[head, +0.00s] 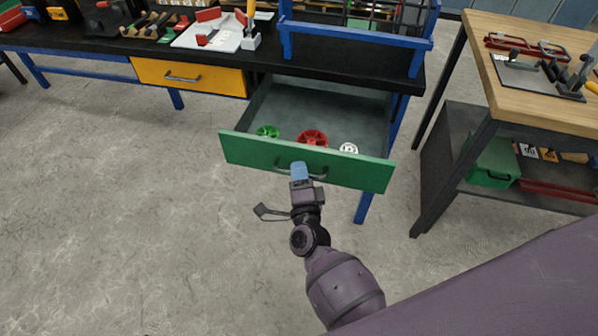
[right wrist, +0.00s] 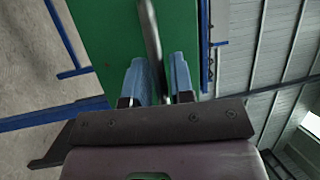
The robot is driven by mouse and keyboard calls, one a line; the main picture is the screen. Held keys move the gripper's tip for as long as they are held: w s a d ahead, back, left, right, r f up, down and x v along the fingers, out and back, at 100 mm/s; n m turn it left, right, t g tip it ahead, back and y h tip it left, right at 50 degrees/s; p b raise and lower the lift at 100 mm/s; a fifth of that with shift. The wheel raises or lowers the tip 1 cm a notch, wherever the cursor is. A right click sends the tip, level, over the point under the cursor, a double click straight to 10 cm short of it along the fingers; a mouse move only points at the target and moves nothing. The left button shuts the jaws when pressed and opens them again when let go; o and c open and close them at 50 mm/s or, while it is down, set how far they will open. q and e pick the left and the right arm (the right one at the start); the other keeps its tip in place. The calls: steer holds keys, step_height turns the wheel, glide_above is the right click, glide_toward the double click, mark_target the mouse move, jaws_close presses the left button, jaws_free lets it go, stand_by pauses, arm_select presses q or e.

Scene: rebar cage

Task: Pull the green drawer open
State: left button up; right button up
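The green drawer (head: 245,150) under the black bench is pulled out, and its inside shows from above. Its dark bar handle (head: 318,176) is on the middle of the green front. The fingers' contact with the bar is partly hidden. My left gripper is not in view.
A green wheel (head: 268,131), a red wheel (head: 312,137) and a white wheel (head: 348,148) lie in the drawer. A shut yellow drawer (head: 215,79) is to its left. A wooden-topped table (head: 545,95) stands at right. The floor in front is clear.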

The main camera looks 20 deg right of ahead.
steer(key=v, duration=1)
steer(key=shift+s, duration=0.35)
steer(key=shift+f, duration=0.1)
steer(key=s+d+f+n+g+y+p, duration=0.1)
steer(key=s+d+f+n+g+y, duration=0.2)
steer(key=s+d+n+g, duration=0.5)
steer(key=s+d+f+n, duration=0.1)
steer(key=s+d+n, duration=0.4)
steer(key=n, duration=0.7)
steer(key=shift+s+n+g+y+p, duration=0.3)
steer(key=shift+s+y+p, duration=0.1)
steer(key=shift+s, duration=0.15)
steer(key=shift+f, duration=0.2)
